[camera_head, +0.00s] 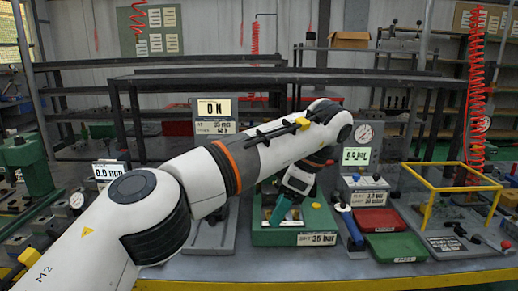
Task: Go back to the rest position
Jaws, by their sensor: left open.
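My left arm reaches in from the left and across the middle of the view. Its left gripper (281,212) points down over the green test fixture (262,238), which has a "35 bar" label on its front. The gripper's teal fingers are partly hidden by its own wrist and by the fixture's parts. It is open, and I see nothing held in it. I cannot tell whether the fingers touch the fixture. My right gripper is not in view.
Right of the fixture are a blue-handled tool (351,227), a red tray (380,220), a green tray (397,248) and a yellow frame (428,208). A green press (32,166) stands at the left.

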